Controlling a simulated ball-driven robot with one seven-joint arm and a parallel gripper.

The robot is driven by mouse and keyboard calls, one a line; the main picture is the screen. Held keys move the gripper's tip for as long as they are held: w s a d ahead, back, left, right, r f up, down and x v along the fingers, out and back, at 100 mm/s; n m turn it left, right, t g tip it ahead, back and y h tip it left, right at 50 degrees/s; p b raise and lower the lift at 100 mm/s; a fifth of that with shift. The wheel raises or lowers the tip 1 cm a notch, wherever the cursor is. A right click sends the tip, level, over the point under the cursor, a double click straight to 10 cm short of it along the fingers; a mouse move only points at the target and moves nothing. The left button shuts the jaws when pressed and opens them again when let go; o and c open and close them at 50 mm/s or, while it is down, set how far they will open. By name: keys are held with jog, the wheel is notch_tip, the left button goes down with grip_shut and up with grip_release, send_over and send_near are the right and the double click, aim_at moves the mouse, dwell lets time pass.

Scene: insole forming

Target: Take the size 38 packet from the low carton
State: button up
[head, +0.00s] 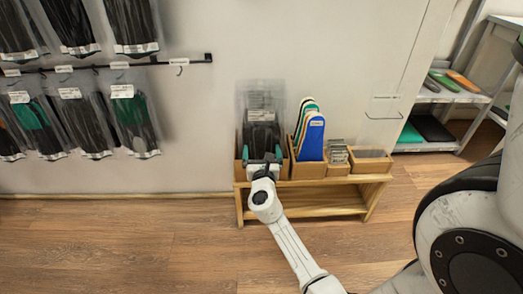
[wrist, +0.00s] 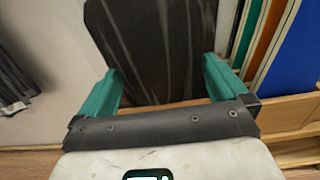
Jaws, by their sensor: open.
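Clear packets with dark insoles (head: 261,118) stand upright in a brown carton (head: 239,170) at the left end of a low wooden bench. A white label shows on the front one, but I cannot read a size on it. My gripper (head: 264,160) is in front of the carton and hides part of its front. In the wrist view, my gripper's teal fingers (wrist: 160,72) are open, one to each side of a dark packet (wrist: 150,40). I cannot tell whether they touch it.
Blue, green and orange insoles (head: 311,138) stand in a carton just right of the packets. Smaller boxes (head: 371,165) sit further right on the bench (head: 300,203). Packets (head: 130,110) hang from a wall rail at left. The floor in front is clear.

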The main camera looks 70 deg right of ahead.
jog(key=c, duration=0.9)
jog(key=shift+r, duration=0.1)
